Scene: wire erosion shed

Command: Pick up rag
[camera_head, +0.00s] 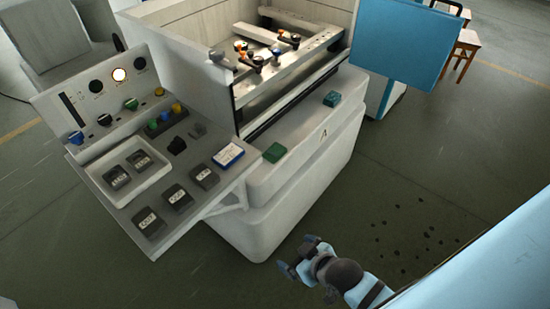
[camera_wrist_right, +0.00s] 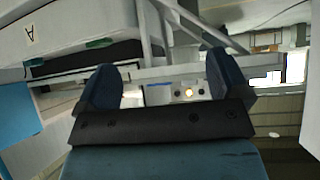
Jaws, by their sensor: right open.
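Two small green pieces lie on the pale front ledge of the machine: a green piece (camera_head: 275,152) at the left and a dark teal piece (camera_head: 332,99) farther right. Either could be a folded rag; I cannot tell which. My right gripper (camera_head: 298,256) is low in front of the machine, above the floor and apart from both pieces. In the wrist view the right gripper (camera_wrist_right: 165,68) is open, with nothing between its fingers. Green edges (camera_wrist_right: 100,43) show on the ledge there, at the upper left. My left gripper is not in view.
A sloped control panel (camera_head: 205,190) with buttons, a white tray (camera_head: 110,163) and several dark labelled blocks juts out at the left. The machine's open tank (camera_head: 237,95) holds clamps. A blue panel (camera_head: 405,40) stands at the right. The floor (camera_head: 440,180) there is clear, with dark spots.

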